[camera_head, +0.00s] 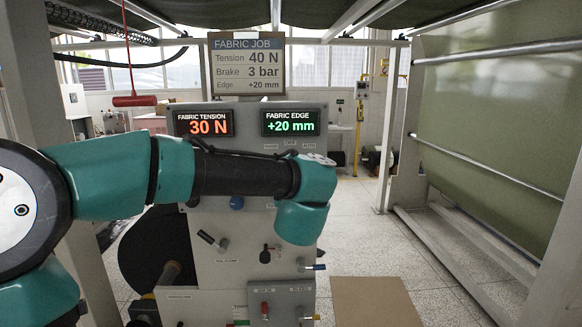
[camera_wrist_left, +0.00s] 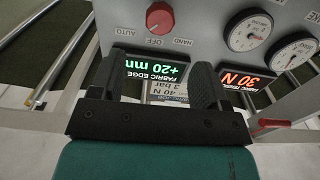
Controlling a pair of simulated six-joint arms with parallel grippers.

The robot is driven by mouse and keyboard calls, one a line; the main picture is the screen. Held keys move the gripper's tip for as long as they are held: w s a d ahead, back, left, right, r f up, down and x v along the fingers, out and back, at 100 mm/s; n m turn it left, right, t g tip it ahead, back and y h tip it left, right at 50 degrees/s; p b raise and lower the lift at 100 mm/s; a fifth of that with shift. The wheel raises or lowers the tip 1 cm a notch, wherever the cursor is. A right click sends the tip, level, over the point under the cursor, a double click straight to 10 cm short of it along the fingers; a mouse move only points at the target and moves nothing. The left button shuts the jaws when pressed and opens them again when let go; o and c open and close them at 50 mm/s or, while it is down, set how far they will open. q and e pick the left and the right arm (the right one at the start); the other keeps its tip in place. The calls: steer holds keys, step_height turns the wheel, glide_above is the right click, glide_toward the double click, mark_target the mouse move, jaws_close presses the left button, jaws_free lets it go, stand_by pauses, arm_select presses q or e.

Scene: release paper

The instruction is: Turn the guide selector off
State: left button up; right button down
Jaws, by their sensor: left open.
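The guide selector is a red round knob (camera_wrist_left: 160,17) on the grey panel, at the top of the left wrist view. AUTO, OFF and HAND are printed around it, upside down. I cannot tell which mark it points at. In the head view my left arm hides the knob; small labels show just above the arm. My left gripper (camera_wrist_left: 153,78) is open, with two dark fingers apart and nothing between them. In the left wrist view the knob lies beyond the fingertips, apart from them. In the head view the fingers are hidden behind my wrist. My right gripper is not in view.
The panel (camera_head: 320,115) carries a fabric tension display (camera_head: 204,124) reading 30 N and a fabric edge display (camera_head: 291,122) reading +20 mm. A job sign (camera_head: 247,64) stands above. Two dials (camera_wrist_left: 252,25) sit beside the knob. Levers (camera_head: 212,240) and a lower box (camera_head: 281,302) are below.

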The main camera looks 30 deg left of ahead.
arm_select(q)
steer(key=x, duration=1.2)
steer(key=shift+s+d, duration=0.1)
steer(key=c, duration=0.9)
steer(key=shift+c, duration=0.2)
steer(key=shift+n, duration=0.5)
steer(key=n, duration=0.3)
steer(key=shift+n, duration=2.4)
